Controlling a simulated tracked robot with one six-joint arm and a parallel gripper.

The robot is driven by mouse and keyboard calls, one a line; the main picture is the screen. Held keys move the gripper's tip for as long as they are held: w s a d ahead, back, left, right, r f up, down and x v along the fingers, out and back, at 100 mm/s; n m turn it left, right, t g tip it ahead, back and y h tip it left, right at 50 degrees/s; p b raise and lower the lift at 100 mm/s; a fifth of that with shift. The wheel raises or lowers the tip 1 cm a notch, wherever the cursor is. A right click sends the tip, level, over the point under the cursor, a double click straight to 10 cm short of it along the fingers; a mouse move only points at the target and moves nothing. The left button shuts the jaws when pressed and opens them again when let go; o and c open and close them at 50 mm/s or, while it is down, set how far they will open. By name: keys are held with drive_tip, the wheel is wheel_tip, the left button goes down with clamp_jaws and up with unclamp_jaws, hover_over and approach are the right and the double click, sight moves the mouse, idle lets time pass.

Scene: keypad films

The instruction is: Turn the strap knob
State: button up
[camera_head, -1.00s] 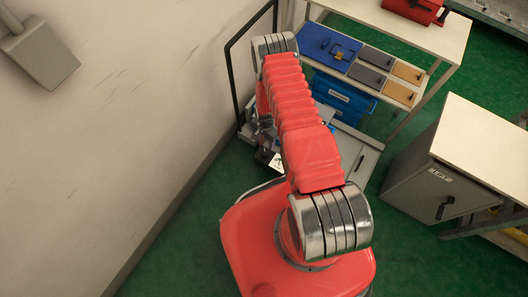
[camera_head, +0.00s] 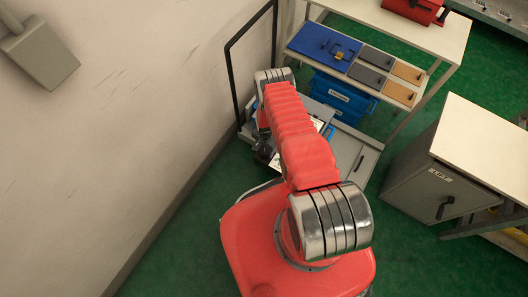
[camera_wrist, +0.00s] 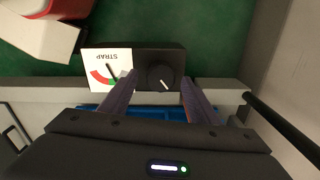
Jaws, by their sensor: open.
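In the wrist view the strap knob (camera_wrist: 160,76) is a round black dial on a dark box, with a white mark pointing down and slightly right. Beside it on the left is a white gauge (camera_wrist: 105,64) reading STRAP upside down, with a red arc, a green patch near its lower right and a dark needle. My gripper (camera_wrist: 158,82) is open. Its fingers appear on either side of the knob; I cannot tell whether they touch it. In the head view my red arm hides the knob and most of the gripper.
A wall (camera_head: 120,130) is at left, a grey cabinet (camera_head: 425,190) at right. Green floor lies between.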

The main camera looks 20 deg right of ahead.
sight(265, 153)
drive_tip(key=shift+f, duration=1.05)
drive_tip(key=shift+c, duration=0.5)
drive_tip(key=c, duration=0.9)
drive_tip(key=shift+a, duration=0.25)
drive_tip(key=shift+c, duration=0.3)
drive_tip(key=shift+d, duration=0.25)
drive_tip(key=shift+s, duration=0.25)
